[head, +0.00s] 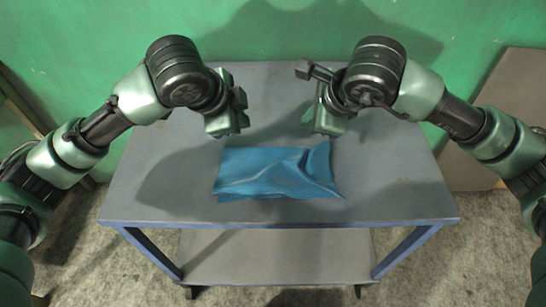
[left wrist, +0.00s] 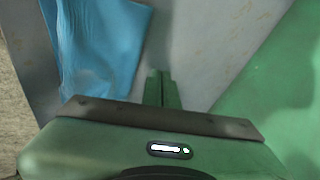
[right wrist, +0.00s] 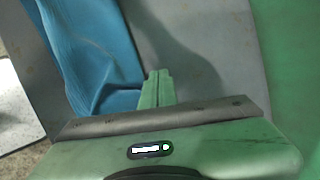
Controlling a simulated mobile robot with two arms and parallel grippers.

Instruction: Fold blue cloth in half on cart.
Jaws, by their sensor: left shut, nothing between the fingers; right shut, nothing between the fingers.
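The blue cloth (head: 270,175) lies on the grey top of the cart (head: 400,195), near the front middle. It looks folded over on itself, with wrinkles and a raised corner at its right end. It also shows in the left wrist view (left wrist: 100,45) and the right wrist view (right wrist: 90,50). My left gripper (head: 235,128) is shut and empty above the cart, just behind the cloth's left part. My right gripper (head: 325,130) is shut and empty, just behind the cloth's right end. Both grippers are apart from the cloth.
The cart has a lower shelf (head: 275,257) and blue legs. A green wall (head: 270,30) stands close behind the cart. A brown panel (head: 500,120) leans at the right. The cart top is clear around the cloth.

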